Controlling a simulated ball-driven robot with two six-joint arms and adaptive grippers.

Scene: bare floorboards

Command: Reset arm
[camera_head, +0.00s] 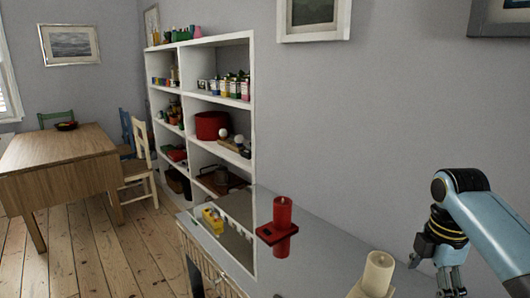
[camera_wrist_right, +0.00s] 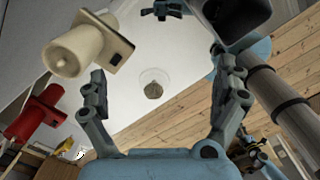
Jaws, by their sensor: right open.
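My right arm comes in from the right in the head view, its gripper (camera_head: 448,282) hanging over the right part of the glossy grey cabinet top (camera_head: 330,238); the bottom edge cuts it off. In the right wrist view this gripper (camera_wrist_right: 163,90) has its two fingers spread wide, with nothing between them. A cream candle (camera_head: 378,273) in a holder stands to its left, apart from it; it also shows in the wrist view (camera_wrist_right: 72,52). My left gripper cannot be made out in the head view.
A red candle (camera_head: 282,214) in a red holder (camera_head: 277,233) stands farther left on the cabinet. A small yellow item (camera_head: 213,219) lies near the left edge. A white shelf (camera_head: 251,110) stands behind. A wooden table (camera_head: 60,152) and chairs are far left.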

